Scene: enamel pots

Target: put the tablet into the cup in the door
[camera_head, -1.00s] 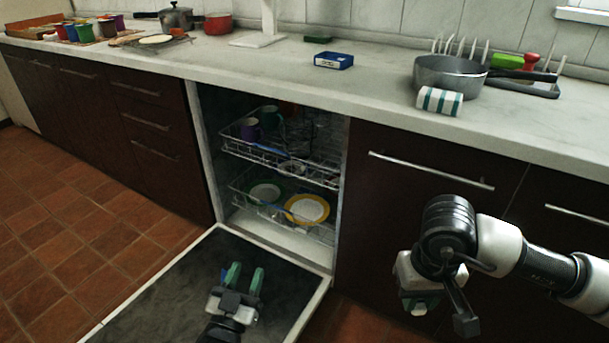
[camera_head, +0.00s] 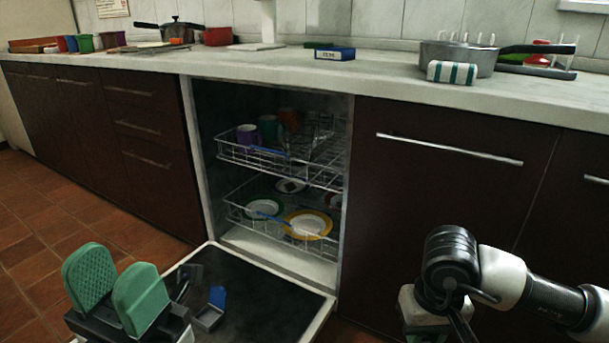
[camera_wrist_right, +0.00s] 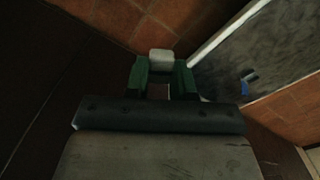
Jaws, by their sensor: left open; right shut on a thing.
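A small white tablet (camera_wrist_right: 161,57) shows in the right wrist view between the green fingers of my right gripper (camera_wrist_right: 163,76), which is shut on it. The dishwasher door (camera_head: 262,312) lies open. A small grey cup (camera_head: 209,316) with a raised blue lid (camera_head: 217,297) sits in it. In the right wrist view the blue lid (camera_wrist_right: 248,88) is small, right of the tablet and apart from it. My left gripper (camera_head: 114,283) is open and empty, left of the cup.
Two racks (camera_head: 275,166) with cups and plates are inside the dishwasher. The counter (camera_head: 385,86) above carries a blue box (camera_head: 335,54), a pan (camera_head: 458,56) and a striped towel (camera_head: 452,73). Drawer fronts with handles flank the opening. Tiled floor (camera_head: 45,220) is clear at left.

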